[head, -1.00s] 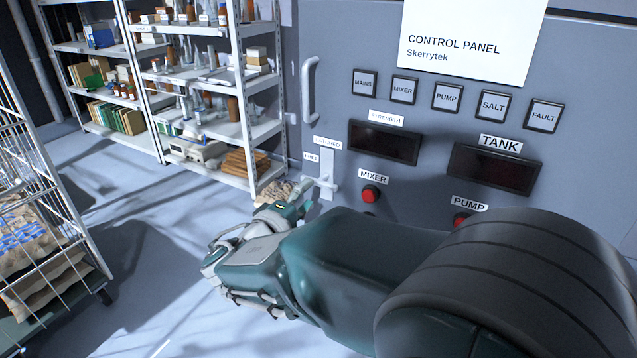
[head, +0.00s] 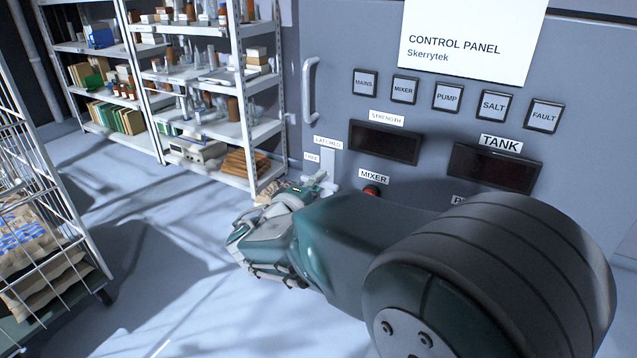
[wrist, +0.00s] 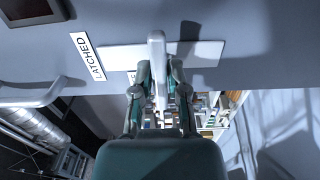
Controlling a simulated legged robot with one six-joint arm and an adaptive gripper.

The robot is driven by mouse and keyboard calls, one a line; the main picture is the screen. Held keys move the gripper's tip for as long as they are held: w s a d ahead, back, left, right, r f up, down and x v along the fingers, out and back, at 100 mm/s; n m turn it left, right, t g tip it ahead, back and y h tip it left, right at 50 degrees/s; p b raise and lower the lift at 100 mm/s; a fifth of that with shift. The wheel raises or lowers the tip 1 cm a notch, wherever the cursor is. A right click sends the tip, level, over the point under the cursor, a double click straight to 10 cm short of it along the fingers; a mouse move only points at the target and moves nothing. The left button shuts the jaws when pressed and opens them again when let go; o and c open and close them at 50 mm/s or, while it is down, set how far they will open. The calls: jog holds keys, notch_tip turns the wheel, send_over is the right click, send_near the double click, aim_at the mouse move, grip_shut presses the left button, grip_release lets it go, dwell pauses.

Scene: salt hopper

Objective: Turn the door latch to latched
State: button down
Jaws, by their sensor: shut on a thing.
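The door latch is a pale plate with a lever, on the grey cabinet front beside the labels LATCHED and FREE. In the head view the latch plate (head: 328,160) shows above my gripper (head: 312,184), whose tips cover most of the lever. In the wrist view the white latch lever (wrist: 156,50) stands between the two fingers of my gripper (wrist: 158,82), which are shut on it. The LATCHED label (wrist: 88,56) is left of the lever there. The FREE label (head: 312,157) is left of the plate in the head view. The lever's exact angle is hard to tell.
The control panel (head: 450,25) has dark displays and a red mixer button (head: 372,191), partly hidden by my arm. A door handle (head: 309,90) is above the latch. Shelving (head: 215,128) stands behind at left, a wire cage (head: 62,190) at far left. Open floor lies between.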

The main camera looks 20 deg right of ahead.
jog(key=shift+f+n, duration=0.15)
jog(key=shift+n, duration=0.25)
jog(key=n, duration=1.3)
jog(key=shift+n, duration=2)
jog(key=c, duration=0.6)
grip_release()
jog(key=shift+c, duration=0.2)
